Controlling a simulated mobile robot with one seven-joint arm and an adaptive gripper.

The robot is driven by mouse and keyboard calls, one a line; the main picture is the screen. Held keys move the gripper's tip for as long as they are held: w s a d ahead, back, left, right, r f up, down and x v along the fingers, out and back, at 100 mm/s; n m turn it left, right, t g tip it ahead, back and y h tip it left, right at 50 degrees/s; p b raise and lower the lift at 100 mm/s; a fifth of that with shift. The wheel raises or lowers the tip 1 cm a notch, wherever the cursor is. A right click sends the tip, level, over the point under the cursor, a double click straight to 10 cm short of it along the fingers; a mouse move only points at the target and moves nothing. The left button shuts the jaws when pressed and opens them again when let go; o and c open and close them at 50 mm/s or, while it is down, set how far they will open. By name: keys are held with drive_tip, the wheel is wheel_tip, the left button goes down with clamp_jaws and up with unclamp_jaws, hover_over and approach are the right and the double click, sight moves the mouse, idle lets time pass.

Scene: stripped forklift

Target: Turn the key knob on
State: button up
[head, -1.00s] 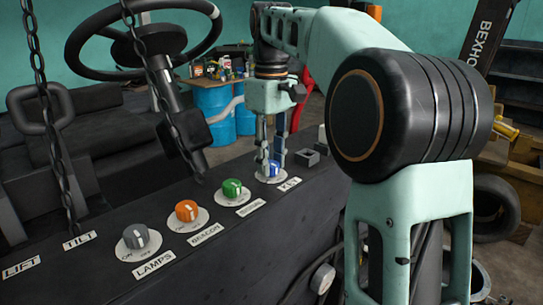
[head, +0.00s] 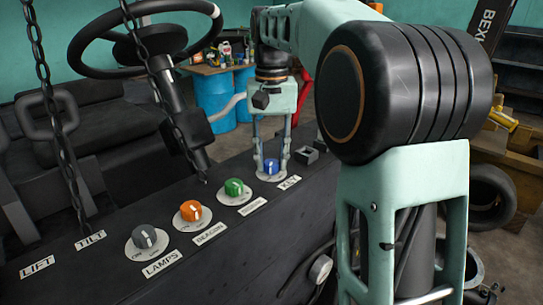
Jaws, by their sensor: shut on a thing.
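The key knob (head: 271,167) is blue and sits on a pale round plate at the far right end of a row of knobs on the dark panel. A KEY label (head: 289,182) lies just in front of it. My gripper (head: 271,163) points straight down over the knob, with one finger on its left and one on its right, shut on it. The fingers hide little of the knob, but the plate's markings are too small to read.
Green (head: 234,188), orange (head: 190,211) and grey (head: 144,237) knobs run along the panel to the left. A small dark block (head: 306,155) stands right of the key knob. Chains and a steering wheel (head: 146,40) are at the left.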

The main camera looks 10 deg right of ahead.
sight(272, 162)
drive_tip(key=shift+m, duration=0.6)
drive_tip(key=o, duration=1.2)
drive_tip(key=shift+c, duration=0.2)
wheel_tip(272, 162, up, 12)
